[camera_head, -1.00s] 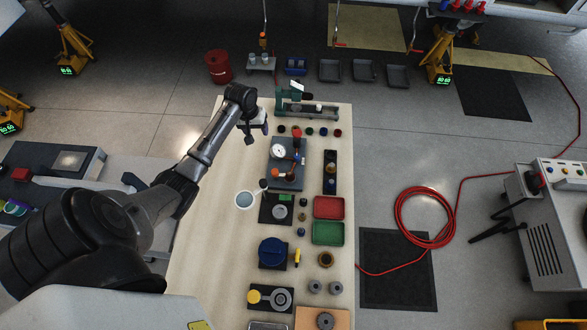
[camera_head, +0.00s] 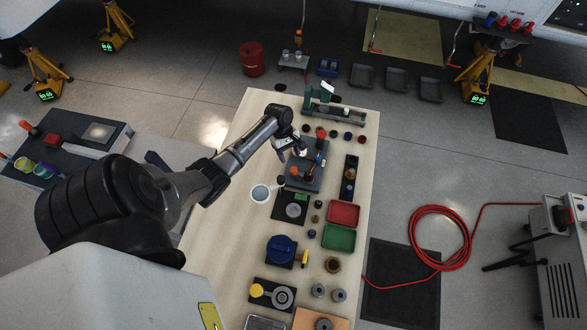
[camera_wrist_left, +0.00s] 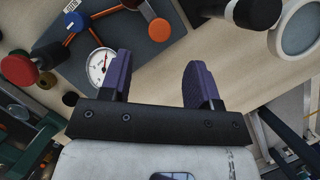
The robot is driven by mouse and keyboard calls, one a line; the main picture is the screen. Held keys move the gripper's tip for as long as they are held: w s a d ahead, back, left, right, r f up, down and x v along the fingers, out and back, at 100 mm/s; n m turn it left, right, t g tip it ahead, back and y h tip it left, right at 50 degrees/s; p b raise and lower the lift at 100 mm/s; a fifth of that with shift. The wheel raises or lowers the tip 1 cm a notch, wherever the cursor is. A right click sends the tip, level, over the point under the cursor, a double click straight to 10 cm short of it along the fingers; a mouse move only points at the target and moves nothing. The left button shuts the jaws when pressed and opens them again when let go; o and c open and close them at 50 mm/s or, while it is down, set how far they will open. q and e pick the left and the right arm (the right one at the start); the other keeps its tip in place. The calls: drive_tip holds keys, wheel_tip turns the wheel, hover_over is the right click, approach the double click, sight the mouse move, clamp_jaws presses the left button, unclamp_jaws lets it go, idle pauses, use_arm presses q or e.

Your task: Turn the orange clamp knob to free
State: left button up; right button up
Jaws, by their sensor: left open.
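The orange clamp knob (camera_wrist_left: 160,30) is a round orange cap on the grey fixture plate (camera_wrist_left: 140,52) in the left wrist view. The plate also shows on the workbench in the head view (camera_head: 316,182). A white dial gauge (camera_wrist_left: 102,62) and an orange-brown lever (camera_wrist_left: 108,12) with a blue part (camera_wrist_left: 73,22) are on the same plate. My left gripper (camera_wrist_left: 158,62) is open and empty, its purple fingers apart, with the knob seen beyond the gap between them. In the head view my left gripper (camera_head: 291,153) is above the plate's left side. It hides the gauge there.
A red knob (camera_wrist_left: 18,68) is left in the wrist view. A red tray (camera_head: 344,213) and a green tray (camera_head: 338,237) lie front right. A green vise-like tool (camera_head: 325,108) is behind.

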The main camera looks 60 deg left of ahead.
sight(293, 169)
use_arm(q)
drive_tip(key=b+x, duration=0.1)
drive_tip(key=x, duration=0.6)
drive_tip(key=shift+d+f, duration=0.1)
drive_tip(key=shift+f, duration=0.3)
drive_tip(key=shift+c, duration=0.3)
drive_tip(key=c, duration=0.8)
drive_tip(key=shift+c, duration=0.2)
